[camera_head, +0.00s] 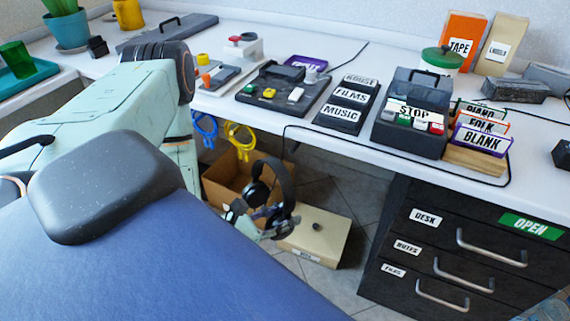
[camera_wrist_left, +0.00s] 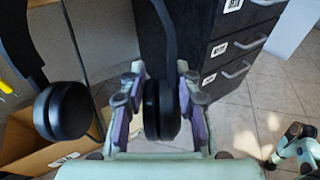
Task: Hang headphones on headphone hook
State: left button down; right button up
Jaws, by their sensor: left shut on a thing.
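The black headphones (camera_head: 284,180) hang below the desk's front edge, in front of a cardboard box. My left gripper (camera_head: 262,223) is shut on one ear cup of them. In the left wrist view the gripped ear cup (camera_wrist_left: 163,112) sits between the purple-padded fingers, with the headband rising above it. The other ear cup (camera_wrist_left: 64,111) hangs free to the left. My right gripper does not show.
An open cardboard box (camera_head: 222,190) and a beige case (camera_head: 318,236) stand on the floor. A dark drawer cabinet (camera_head: 400,245) is to the right.

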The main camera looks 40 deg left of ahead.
pick_arm(q)
jog(key=shift+w+a, duration=0.1)
jog(key=shift+w+a+f, duration=0.1)
jog(key=shift+w+a, duration=0.15)
jog(key=shift+w, duration=0.8)
jog(key=w+a+f+b, duration=0.1)
jog(key=w+a+b, duration=0.1)
jog(key=w, duration=0.6)
jog(key=shift+w+f, duration=0.15)
jog(key=shift+w, duration=0.05)
dwell(0.4)
dwell(0.5)
jog(key=c, duration=0.9)
grip_release()
jog(key=v, duration=0.7)
jog(key=shift+s, duration=0.2)
